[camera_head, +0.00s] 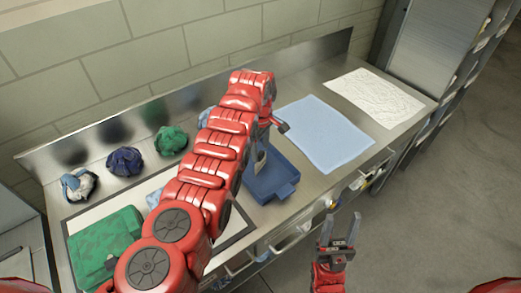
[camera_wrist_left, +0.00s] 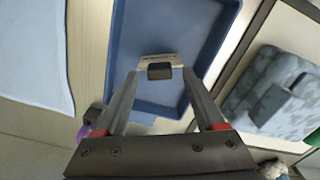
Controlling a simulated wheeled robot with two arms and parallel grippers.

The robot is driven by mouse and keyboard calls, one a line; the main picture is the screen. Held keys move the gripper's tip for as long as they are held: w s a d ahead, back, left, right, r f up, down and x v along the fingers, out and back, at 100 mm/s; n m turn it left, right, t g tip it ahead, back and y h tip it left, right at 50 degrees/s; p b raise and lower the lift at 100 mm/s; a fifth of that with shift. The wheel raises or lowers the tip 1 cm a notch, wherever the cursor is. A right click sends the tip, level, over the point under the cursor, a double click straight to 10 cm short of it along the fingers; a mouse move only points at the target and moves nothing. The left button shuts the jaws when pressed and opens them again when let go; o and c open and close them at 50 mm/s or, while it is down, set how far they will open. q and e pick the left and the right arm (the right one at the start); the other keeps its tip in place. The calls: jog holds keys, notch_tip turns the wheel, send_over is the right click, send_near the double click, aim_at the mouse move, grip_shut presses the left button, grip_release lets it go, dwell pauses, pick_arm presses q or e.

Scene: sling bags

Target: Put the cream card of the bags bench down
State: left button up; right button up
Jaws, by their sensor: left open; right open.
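The cream card (camera_wrist_left: 158,59) shows in the left wrist view as a thin pale strip with a dark block (camera_wrist_left: 160,71) at it, over the blue tray (camera_wrist_left: 118,60). My left gripper (camera_wrist_left: 160,76) is open, with its fingertips on either side of the card; I cannot tell whether they touch it. In the head view the blue tray (camera_head: 272,184) sits on the steel bench, and my left arm hides part of it and most of my left gripper (camera_head: 262,148). My right gripper (camera_head: 339,232) is open and empty in front of the bench.
A green bag (camera_head: 103,238) and a blue patterned bag (camera_wrist_left: 270,88) lie on a dark-edged mat left of the tray. Crumpled bundles (camera_head: 124,161) line the back. A flat blue cloth (camera_head: 325,133) and a white sheet (camera_head: 375,97) lie to the right.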

pick_arm(q)
notch_tip(320, 180, up, 10)
jog(key=b, duration=0.2)
dwell(0.5)
